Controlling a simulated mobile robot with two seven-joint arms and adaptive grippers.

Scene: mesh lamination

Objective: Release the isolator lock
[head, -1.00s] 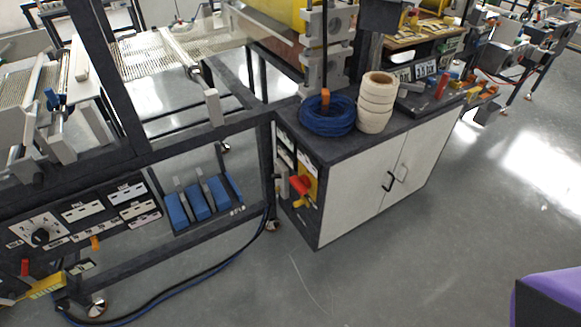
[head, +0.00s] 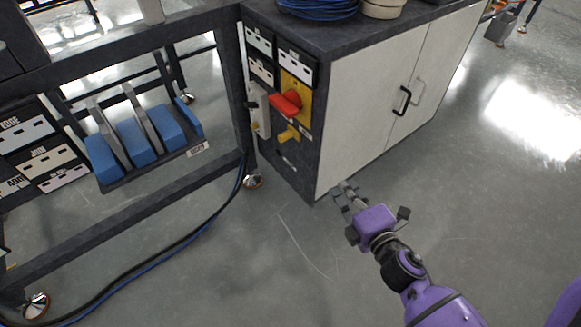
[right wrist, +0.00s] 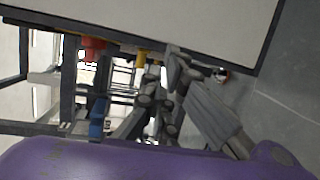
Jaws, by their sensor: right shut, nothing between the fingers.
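The isolator has a red rotary handle (head: 287,103) on a yellow plate (head: 297,88), on the dark narrow end of the cabinet. A small yellow lock piece (head: 289,133) sticks out just below the handle. In the right wrist view, the red handle (right wrist: 93,43) and a yellow piece (right wrist: 142,57) show beyond the fingers. My right gripper (head: 344,190) is shut and empty. In the head view it appears low, in front of the cabinet's bottom front corner, below and right of the lock, apart from it. My left gripper is out of view.
The cabinet's white doors (head: 388,105) carry a black handle. A grey piece (head: 258,110) sits left of the isolator. Blue pedals (head: 138,142) stand on the frame at left. Cables (head: 170,252) run along the floor. The floor in front is clear.

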